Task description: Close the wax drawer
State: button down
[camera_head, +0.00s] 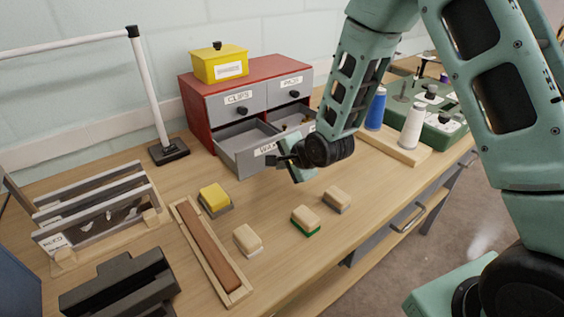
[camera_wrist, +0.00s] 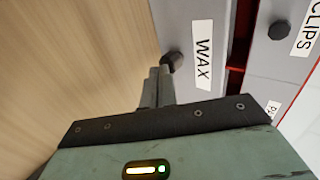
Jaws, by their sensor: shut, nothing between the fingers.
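The wax drawer (camera_head: 238,152) is the grey lower-left drawer of a red cabinet (camera_head: 193,105). It stands pulled out, and its inside shows from above. Its label is partly hidden by my gripper (camera_head: 286,152) in the head view. In the wrist view the WAX label (camera_wrist: 202,55) and dark round knob (camera_wrist: 173,60) are clear. My gripper is shut and empty, in front of the drawer's front. Its fingertips (camera_wrist: 158,75) are right by the knob; I cannot tell whether they touch.
The lower-right drawer (camera_head: 307,127) also looks open, partly behind my arm. A yellow box (camera_head: 219,66) sits on the cabinet. Several small blocks, such as one yellow-topped block (camera_head: 214,197), lie in front.

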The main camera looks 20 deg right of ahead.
jog(key=b, duration=0.2)
send_near(252, 141)
jog(key=a+f, duration=0.2)
jog(key=a, duration=0.1)
jog(key=shift+w+a+f, duration=0.2)
jog(key=shift+w, duration=0.2)
jog(key=shift+w+a+r, duration=0.1)
jog(key=shift+w+r, duration=0.05)
jog(key=shift+w, duration=0.2)
jog(key=shift+r, duration=0.1)
